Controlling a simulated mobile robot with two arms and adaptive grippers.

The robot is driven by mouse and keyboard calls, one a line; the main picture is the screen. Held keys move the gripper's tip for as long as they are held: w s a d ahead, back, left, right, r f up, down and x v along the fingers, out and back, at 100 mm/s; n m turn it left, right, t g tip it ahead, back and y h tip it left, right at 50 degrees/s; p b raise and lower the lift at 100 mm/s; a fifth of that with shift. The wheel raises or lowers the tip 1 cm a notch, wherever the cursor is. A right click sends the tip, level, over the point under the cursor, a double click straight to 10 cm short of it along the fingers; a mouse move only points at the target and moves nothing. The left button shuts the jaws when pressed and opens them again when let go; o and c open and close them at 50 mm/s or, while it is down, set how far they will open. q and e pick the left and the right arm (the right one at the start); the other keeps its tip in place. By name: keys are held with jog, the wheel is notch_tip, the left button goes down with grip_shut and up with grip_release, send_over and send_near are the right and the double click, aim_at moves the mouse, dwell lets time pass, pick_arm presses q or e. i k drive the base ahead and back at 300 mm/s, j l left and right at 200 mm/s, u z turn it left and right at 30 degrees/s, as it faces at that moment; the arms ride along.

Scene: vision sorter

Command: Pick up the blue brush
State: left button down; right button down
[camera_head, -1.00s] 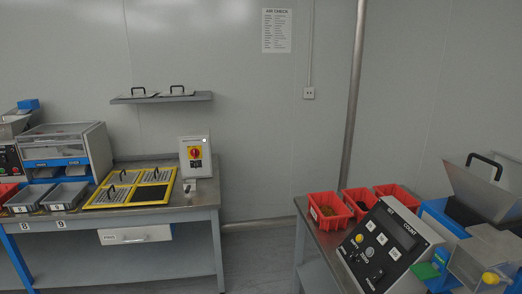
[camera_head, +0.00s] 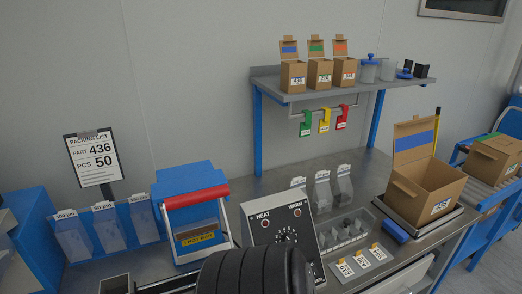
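I cannot make out a blue brush for certain. A small blue block-like item (camera_head: 397,231) lies on the bench at the front left edge of the scale, beside the open cardboard box (camera_head: 437,190). I cannot tell whether it is the brush. Another small blue item (camera_head: 404,75) sits on the upper shelf near the jars, too small to identify. Neither of my grippers is in view.
The upper shelf (camera_head: 300,94) carries several small boxes and jars. A conveyor with another box (camera_head: 490,158) is at right.

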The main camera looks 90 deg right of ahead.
aim_at(390, 227)
jog(key=z, duration=4.1)
